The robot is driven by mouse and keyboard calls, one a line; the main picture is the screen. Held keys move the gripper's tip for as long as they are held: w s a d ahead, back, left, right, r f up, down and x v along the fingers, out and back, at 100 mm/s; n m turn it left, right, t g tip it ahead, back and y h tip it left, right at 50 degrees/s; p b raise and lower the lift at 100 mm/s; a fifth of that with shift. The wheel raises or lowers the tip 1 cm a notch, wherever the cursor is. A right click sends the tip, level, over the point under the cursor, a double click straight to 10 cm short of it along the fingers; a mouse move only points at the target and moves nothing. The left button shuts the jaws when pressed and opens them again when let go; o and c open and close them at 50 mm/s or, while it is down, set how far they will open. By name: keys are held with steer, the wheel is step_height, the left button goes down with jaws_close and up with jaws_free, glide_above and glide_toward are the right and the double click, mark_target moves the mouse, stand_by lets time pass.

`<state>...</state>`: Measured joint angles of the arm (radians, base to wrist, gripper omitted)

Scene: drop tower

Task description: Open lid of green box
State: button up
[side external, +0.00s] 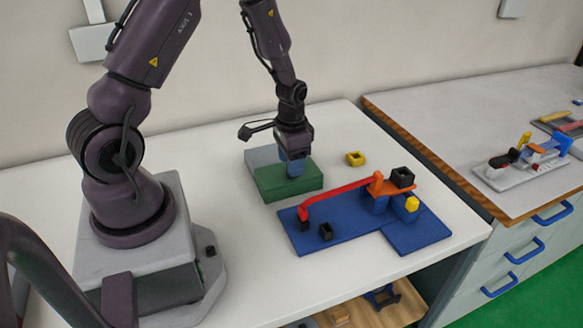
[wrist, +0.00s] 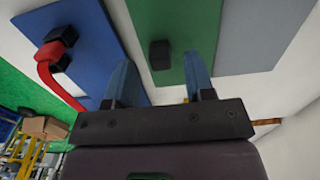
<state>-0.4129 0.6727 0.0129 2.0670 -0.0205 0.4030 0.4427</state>
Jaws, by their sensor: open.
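The green box (side external: 290,184) sits on the white table, with a flat green top. In the wrist view its green top (wrist: 175,22) carries a small black knob (wrist: 160,56). I cannot tell whether the fingers are level with the knob. The lid lies flat and looks closed.
A grey flat block (side external: 261,156) adjoins the green box behind. A blue base (side external: 340,226) with a red arm (side external: 340,197) and black blocks lies in front and to the right. A yellow block (side external: 355,158) stands right of the box.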

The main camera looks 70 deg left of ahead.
steer(key=shift+f, duration=1.2)
jaws_close()
steer(key=a, duration=0.9)
steer(key=shift+a, duration=0.2)
jaws_free()
steer(key=shift+r, duration=0.1)
